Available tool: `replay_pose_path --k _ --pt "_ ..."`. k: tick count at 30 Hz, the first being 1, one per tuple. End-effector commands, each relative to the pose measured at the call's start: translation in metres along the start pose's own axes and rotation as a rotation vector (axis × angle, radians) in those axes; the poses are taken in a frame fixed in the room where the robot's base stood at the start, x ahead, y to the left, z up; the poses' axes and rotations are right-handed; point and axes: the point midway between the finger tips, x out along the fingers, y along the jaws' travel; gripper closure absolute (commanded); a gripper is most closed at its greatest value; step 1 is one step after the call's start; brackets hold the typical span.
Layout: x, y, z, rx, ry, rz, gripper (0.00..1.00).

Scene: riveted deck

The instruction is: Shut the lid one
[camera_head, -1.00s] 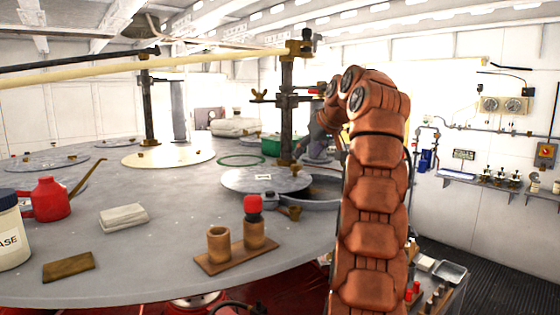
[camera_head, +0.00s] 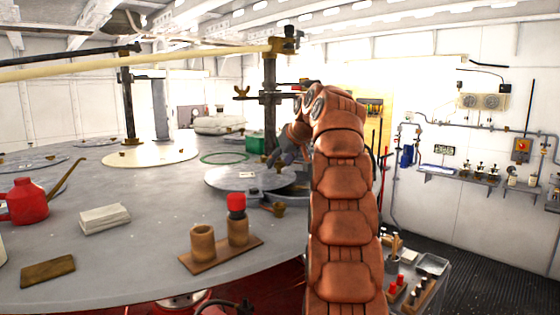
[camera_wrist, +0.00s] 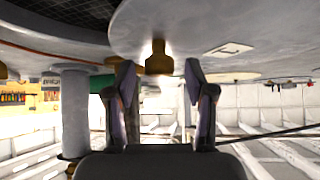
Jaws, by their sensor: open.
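The lid (camera_head: 235,181) is a flat grey disc with a small white label on the round grey deck. It lies to the left of a grey rim (camera_head: 291,190) and covers part of it. In the wrist view, the lid (camera_wrist: 275,30) shows inverted with its label and a brass knob (camera_wrist: 159,60). A dark mesh opening (camera_wrist: 75,12) beside it is uncovered. My gripper (camera_wrist: 157,78) is open, its fingers on either side of the knob in the picture; I cannot tell whether they touch it. In the head view my gripper (camera_head: 278,155) is at the lid's far right, partly hidden.
A dark post (camera_head: 269,110) with clamps stands just behind the lid. A wooden stand (camera_head: 220,254) with two cups, one red-topped, is in front. A green box (camera_head: 254,143) is behind.

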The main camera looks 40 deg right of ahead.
Motion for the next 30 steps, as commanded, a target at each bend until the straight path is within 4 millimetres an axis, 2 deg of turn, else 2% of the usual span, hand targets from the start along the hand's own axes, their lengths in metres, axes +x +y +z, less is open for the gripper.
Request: replay_pose_path --k 11,27,30 --pt "0.0025 0.0005 0.0 0.0 0.001 0.001 0.46" --pt "0.0026 0.0004 -0.0001 0.0 0.001 0.001 1.0" --pt "0.0026 0.0004 -0.0001 0.0 0.001 0.001 1.0"
